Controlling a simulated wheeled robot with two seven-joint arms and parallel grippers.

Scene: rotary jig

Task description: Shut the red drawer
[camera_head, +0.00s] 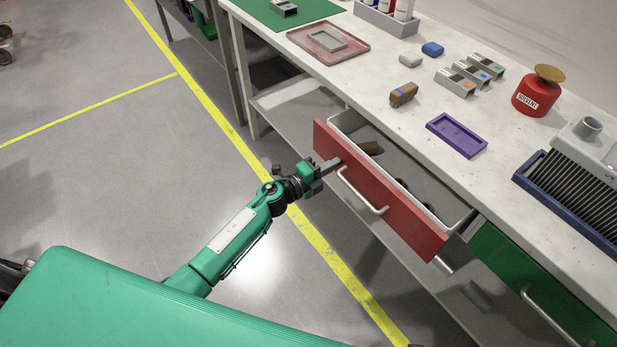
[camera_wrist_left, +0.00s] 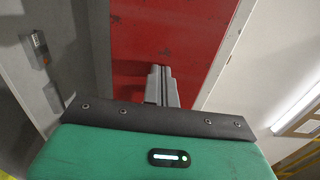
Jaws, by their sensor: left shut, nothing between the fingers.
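The red drawer (camera_head: 395,205) stands pulled out from under the white workbench, with its grey inside showing a few brown and dark items. Its pale bar handle (camera_head: 362,192) is on the red front. My left gripper (camera_head: 336,163) is shut and empty, with its fingertips at the upper left part of the red front, left of the handle. In the left wrist view the shut fingers (camera_wrist_left: 162,72) point at the red front (camera_wrist_left: 170,35), which fills the middle of the picture. I cannot tell whether they touch it. My right gripper is not in view.
The green drawer (camera_head: 540,290) is to the right of the red one. The bench top holds a purple tray (camera_head: 456,135), a brown block (camera_head: 403,94), a red solvent can (camera_head: 537,92) and a blue rack (camera_head: 565,200). Open floor with yellow lines lies left of the bench.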

